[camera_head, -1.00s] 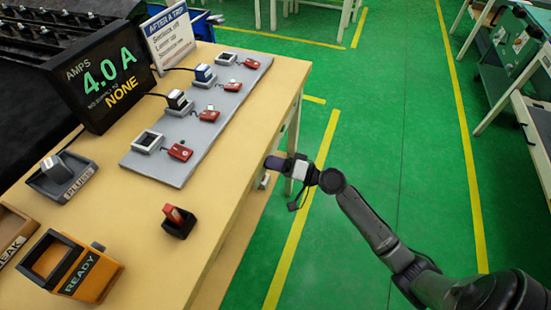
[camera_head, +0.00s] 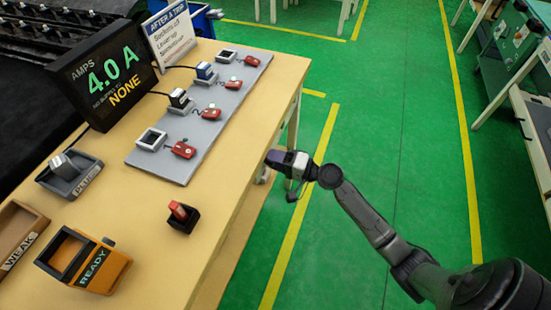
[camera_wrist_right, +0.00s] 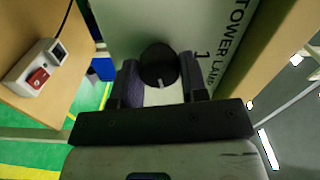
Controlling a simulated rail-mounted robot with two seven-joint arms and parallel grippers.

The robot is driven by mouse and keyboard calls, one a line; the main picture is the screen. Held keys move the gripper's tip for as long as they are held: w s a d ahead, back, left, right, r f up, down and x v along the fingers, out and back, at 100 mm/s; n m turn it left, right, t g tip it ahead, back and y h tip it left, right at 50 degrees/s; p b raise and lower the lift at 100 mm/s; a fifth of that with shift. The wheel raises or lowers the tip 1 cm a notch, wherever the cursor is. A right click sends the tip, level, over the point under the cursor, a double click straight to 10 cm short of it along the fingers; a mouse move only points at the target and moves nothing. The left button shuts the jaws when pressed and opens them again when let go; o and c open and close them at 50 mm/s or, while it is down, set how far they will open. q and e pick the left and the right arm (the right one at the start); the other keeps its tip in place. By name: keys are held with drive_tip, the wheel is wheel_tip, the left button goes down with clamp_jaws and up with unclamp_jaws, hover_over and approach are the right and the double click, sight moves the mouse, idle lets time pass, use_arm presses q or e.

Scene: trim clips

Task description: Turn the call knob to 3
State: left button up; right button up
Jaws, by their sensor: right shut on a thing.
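The call knob (camera_wrist_right: 158,64) is a round black knob with a white pointer mark, on a pale panel (camera_wrist_right: 125,25) lettered "TOWER LAMP" with a 1 beside the knob. Its pointer faces the bottom of the right wrist view; no 3 is readable. My right gripper (camera_wrist_right: 161,86) has its two purple-grey fingers on either side of the knob and is shut on it. In the head view the right gripper (camera_head: 272,158) is at the table's right edge, where the knob and panel are hidden. My left gripper is not in view.
Open green floor (camera_head: 390,120) lies right of the table.

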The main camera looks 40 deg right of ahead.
drive_tip(key=o, duration=0.9)
drive_tip(key=v, duration=1.3)
drive_tip(key=shift+s+d+p, duration=0.2)
drive_tip(key=shift+s+p, duration=0.15)
drive_tip(key=shift+f, duration=0.1)
